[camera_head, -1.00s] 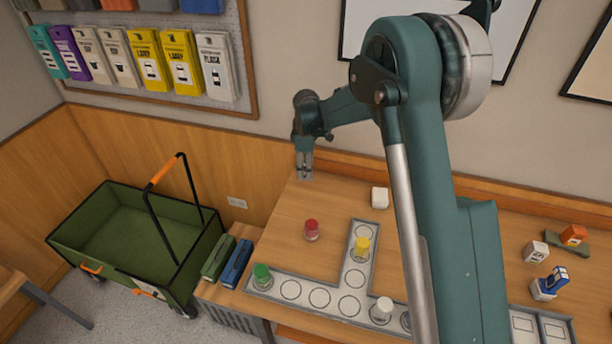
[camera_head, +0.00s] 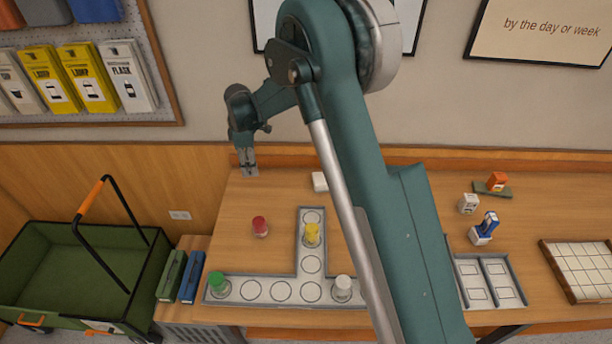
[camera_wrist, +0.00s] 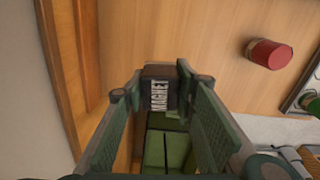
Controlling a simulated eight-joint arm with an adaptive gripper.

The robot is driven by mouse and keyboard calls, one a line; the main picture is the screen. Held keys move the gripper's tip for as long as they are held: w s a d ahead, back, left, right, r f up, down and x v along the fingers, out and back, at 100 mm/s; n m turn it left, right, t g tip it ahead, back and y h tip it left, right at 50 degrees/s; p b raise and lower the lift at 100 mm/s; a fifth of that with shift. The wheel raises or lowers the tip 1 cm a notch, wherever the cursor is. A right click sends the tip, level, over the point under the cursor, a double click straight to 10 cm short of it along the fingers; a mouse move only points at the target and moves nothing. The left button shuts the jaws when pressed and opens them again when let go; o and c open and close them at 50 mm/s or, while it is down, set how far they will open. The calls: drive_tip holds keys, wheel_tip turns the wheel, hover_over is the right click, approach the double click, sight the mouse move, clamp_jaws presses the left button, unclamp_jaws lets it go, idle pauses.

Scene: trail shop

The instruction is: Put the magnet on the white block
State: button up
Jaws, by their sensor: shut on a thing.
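The magnet (camera_wrist: 159,92), a dark block with the white word MAGNET on its face, sits between the fingertips of my gripper (camera_wrist: 158,85) in the wrist view. My gripper is shut on it. In the head view, my gripper (camera_head: 249,170) points down at the back left of the table; the magnet cannot be made out clearly there. A plain white block (camera_head: 320,181) lies on the table to the right of my gripper, close beside my arm in the picture. The gripper is apart from it.
A red-topped jar (camera_head: 260,227) stands on the table (camera_head: 225,245). A grey T-shaped board (camera_head: 298,268) holds green, yellow and white jars. Printed small blocks (camera_head: 468,203) stand at right. A green cart (camera_head: 80,255) is left of the table. The wall rises behind.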

drive_tip(key=w+d+r, duration=0.1)
drive_tip(key=d, duration=0.7)
drive_tip(key=w+d+r, duration=0.2)
drive_tip(key=d, duration=0.5)
drive_tip(key=r+m, duration=0.1)
hover_over(321, 178)
drive_tip(key=shift+s+r, duration=0.1)
drive_tip(key=shift+r, duration=0.1)
drive_tip(key=shift+f, duration=3.15)
drive_tip(key=shift+f, duration=1.85)
drive_tip(key=shift+f+b, duration=0.1)
drive_tip(key=shift+b, duration=0.2)
